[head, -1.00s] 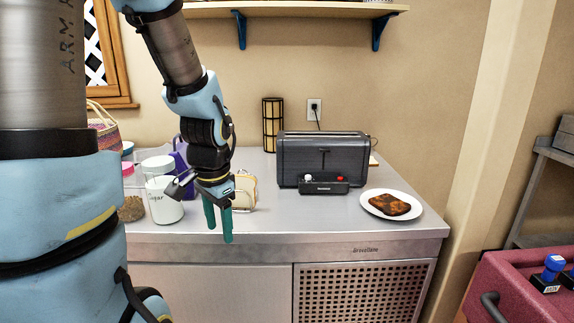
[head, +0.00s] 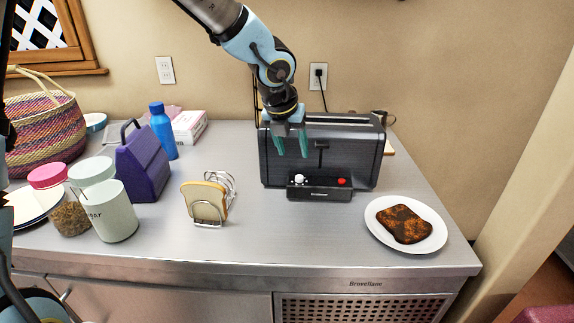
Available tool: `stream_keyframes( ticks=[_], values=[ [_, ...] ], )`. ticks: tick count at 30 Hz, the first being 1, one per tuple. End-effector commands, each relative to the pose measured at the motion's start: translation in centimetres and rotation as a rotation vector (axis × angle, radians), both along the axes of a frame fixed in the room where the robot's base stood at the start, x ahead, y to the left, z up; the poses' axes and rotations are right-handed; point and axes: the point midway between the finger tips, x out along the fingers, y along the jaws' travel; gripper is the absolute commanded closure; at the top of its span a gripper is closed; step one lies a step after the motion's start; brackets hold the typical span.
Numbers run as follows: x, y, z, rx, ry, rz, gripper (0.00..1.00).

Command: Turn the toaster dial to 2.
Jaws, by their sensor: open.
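The dark grey toaster (head: 360,157) stands on the steel counter in the head view, with a lever slot in its front. A black control panel juts from its lower front and bears a white dial (head: 299,180) on the left and a red button (head: 341,182) on the right. The dial's markings are too small to read. My gripper (head: 291,156) points down in front of the toaster's left part, above the dial. Its two teal fingers are apart with nothing between them, and I see no contact with the dial.
A plate (head: 378,235) with dark toast stands right of the toaster. A rack (head: 207,221) with bread stands to the left, then a purple box (head: 143,165), a blue bottle (head: 163,130) and jars (head: 114,221). The counter (head: 300,240) before the toaster is clear.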

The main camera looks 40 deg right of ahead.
Motion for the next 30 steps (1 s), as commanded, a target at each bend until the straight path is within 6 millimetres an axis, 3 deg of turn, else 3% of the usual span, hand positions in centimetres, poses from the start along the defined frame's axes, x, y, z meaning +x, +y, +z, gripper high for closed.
stream_keyframes(
  ticks=[15, 21, 30],
  values=[
    [1.5, -2.9, -8.0, 0.002, 0.003, 0.005, 0.42],
    [1.8, -3.4, -9.2, 0.000, 0.002, 0.007, 0.42],
    [1.8, -3.4, -9.4, 0.001, 0.002, 0.008, 0.44]
  ],
)
